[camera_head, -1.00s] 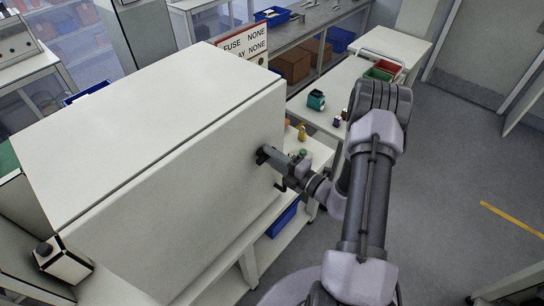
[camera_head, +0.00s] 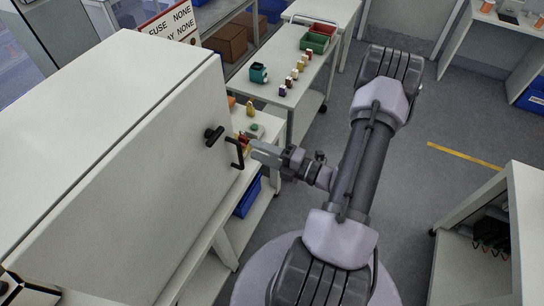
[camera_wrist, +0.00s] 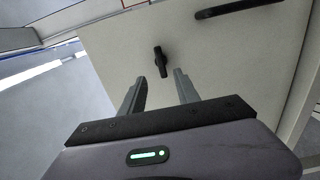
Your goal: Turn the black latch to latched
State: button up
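The black latch (camera_head: 213,136) is a short bar knob on the broad pale front panel of the white cabinet (camera_head: 150,175). It also shows in the wrist view (camera_wrist: 161,62), ahead of the fingertips, its bar running nearly up and down the picture. My gripper (camera_head: 256,150) is off the panel, to the right of the latch and apart from it. In the wrist view my gripper (camera_wrist: 158,82) has its two fingers spread, with nothing between them.
A black bar handle (camera_head: 236,153) stands out from the panel close to my gripper; it shows at the top right of the wrist view (camera_wrist: 238,9). A white side table (camera_head: 290,88) with small parts and bins is behind. Grey floor (camera_head: 420,200) is free on the right.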

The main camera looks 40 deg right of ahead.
jog(key=v, duration=0.4)
jog(key=shift+s, duration=0.3)
